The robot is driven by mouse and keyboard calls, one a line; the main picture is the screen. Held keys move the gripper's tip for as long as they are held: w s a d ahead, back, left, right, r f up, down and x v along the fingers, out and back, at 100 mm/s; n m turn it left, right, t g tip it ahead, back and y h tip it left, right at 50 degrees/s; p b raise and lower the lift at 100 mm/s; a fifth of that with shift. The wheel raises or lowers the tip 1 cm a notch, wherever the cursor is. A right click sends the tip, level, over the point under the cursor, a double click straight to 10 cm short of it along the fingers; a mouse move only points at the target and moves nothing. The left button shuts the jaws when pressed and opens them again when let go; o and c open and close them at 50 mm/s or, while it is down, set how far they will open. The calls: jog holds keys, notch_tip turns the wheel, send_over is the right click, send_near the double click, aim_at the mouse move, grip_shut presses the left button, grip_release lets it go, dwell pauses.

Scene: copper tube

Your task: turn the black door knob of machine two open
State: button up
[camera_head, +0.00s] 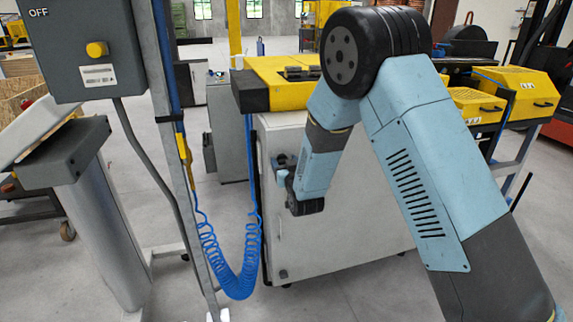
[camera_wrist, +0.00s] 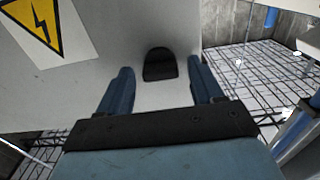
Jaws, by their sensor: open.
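The black door knob (camera_wrist: 159,64) sits on a light grey door panel (camera_wrist: 75,82) in the wrist view. My gripper (camera_wrist: 160,88) is open, with one blue finger to the left of the knob and one to the right. The knob lies just beyond the fingertips, near the middle of the gap. I cannot tell how far it is in depth, and no contact shows. In the head view, my gripper (camera_head: 280,170) is at the upper left of the white cabinet (camera_head: 370,205) with the yellow top. The knob at the gripper cannot be made out there.
A yellow warning sign (camera_wrist: 38,22) is on the panel. A coiled blue hose (camera_head: 235,278) hangs left of the cabinet, beside a metal post (camera_head: 172,130). A grey box (camera_head: 80,55) with a yellow button stands further left.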

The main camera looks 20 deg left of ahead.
jog(key=c, duration=1.1)
jog(key=shift+o, duration=0.2)
jog(key=shift+d, duration=0.1)
